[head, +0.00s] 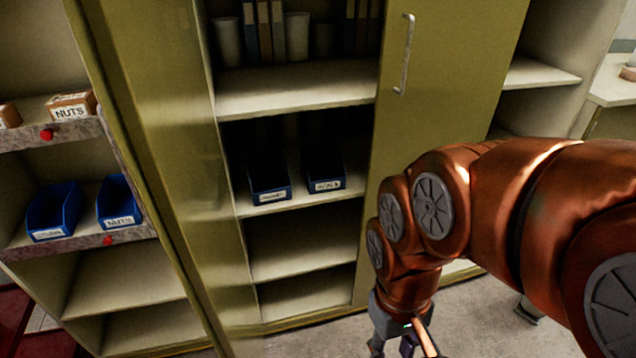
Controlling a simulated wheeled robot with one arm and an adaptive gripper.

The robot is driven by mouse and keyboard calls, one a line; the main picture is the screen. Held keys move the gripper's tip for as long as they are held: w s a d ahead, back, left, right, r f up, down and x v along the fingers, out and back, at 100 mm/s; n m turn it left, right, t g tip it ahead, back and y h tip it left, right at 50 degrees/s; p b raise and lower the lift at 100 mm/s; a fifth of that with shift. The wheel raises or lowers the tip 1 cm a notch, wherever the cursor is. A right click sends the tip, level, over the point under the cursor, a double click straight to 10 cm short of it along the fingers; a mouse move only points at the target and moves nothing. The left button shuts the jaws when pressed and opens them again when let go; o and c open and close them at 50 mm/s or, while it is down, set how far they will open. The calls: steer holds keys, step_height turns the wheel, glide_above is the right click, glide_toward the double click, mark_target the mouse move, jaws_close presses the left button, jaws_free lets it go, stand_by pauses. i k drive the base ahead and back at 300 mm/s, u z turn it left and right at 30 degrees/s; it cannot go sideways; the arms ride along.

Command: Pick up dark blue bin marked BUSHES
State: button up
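Two dark blue bins stand side by side on a middle shelf of the olive cabinet, a left one (269,180) and a right one (324,174). Each has a white label on its front, too small to read for certain, so I cannot tell which is marked BUSHES. My gripper (403,347) is at the bottom edge, right of and below these bins and apart from them. Its fingertips are partly cut off by the frame, so its opening is unclear. No bin shows in it.
The cabinet's right door (437,75) stands beside the bins, partly behind my arm. Brighter blue bins, one labelled NUTS (119,203), and a box labelled NUTS (71,106) sit on the left rack. The cabinet shelves below the dark bins (300,245) are empty.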

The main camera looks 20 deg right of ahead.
mark_target(269, 182)
steer(key=u, duration=3.85)
steer(key=k, duration=1.5)
steer(key=z, duration=0.95)
